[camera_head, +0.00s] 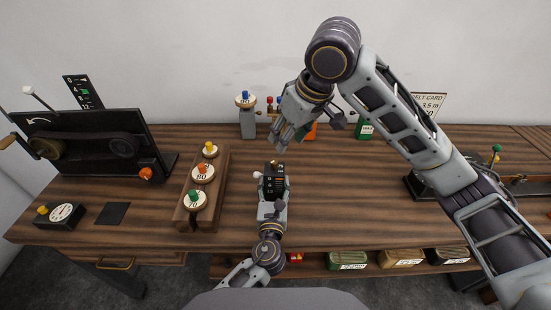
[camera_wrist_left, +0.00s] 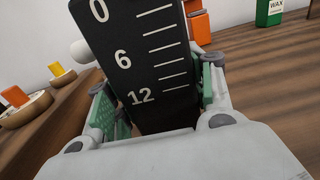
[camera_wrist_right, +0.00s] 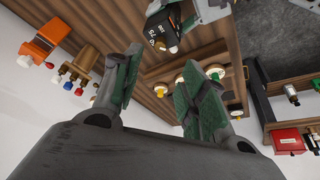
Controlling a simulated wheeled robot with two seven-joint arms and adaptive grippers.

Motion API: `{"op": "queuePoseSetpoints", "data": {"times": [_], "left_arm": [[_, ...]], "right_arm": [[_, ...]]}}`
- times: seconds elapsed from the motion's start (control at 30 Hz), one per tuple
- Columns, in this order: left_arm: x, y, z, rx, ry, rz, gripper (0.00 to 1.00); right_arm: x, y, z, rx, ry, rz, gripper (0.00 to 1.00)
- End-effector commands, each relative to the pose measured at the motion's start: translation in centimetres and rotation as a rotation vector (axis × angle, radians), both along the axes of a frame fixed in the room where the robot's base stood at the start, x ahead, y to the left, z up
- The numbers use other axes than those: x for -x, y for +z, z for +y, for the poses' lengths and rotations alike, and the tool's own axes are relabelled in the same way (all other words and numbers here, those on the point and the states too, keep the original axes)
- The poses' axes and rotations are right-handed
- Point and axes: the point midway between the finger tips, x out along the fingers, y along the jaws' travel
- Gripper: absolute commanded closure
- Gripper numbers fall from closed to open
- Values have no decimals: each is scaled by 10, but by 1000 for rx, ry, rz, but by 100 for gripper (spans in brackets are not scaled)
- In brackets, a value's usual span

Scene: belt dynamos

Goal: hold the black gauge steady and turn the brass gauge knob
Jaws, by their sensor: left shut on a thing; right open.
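The black gauge (camera_head: 273,177) stands upright above the middle of the table, held in my left gripper (camera_head: 272,193), which is shut on it. In the left wrist view the gauge (camera_wrist_left: 150,60) shows a white scale with 0, 6 and 12 between the green-padded fingers. A pale round knob (camera_wrist_left: 81,52) sticks out from its side; its brass colour is not clear. The gauge also shows in the right wrist view (camera_wrist_right: 163,28), with a pale knob (camera_wrist_right: 173,49). My right gripper (camera_head: 281,138) is open and empty, behind and above the gauge, apart from it.
A wooden rack (camera_head: 211,192) with several coloured knobs on round dials stands left of the gauge. A black belt machine (camera_head: 87,141) is at the far left. Small bottles and a green wax can (camera_head: 365,129) stand at the back.

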Motion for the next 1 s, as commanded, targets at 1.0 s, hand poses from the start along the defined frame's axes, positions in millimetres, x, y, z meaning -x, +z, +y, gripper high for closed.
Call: {"op": "queuePoseSetpoints", "data": {"times": [1.0], "left_arm": [[1, -6, 0, -3, 0, 10, 89]], "right_arm": [[-31, -98, 26, 0, -2, 1, 58]]}}
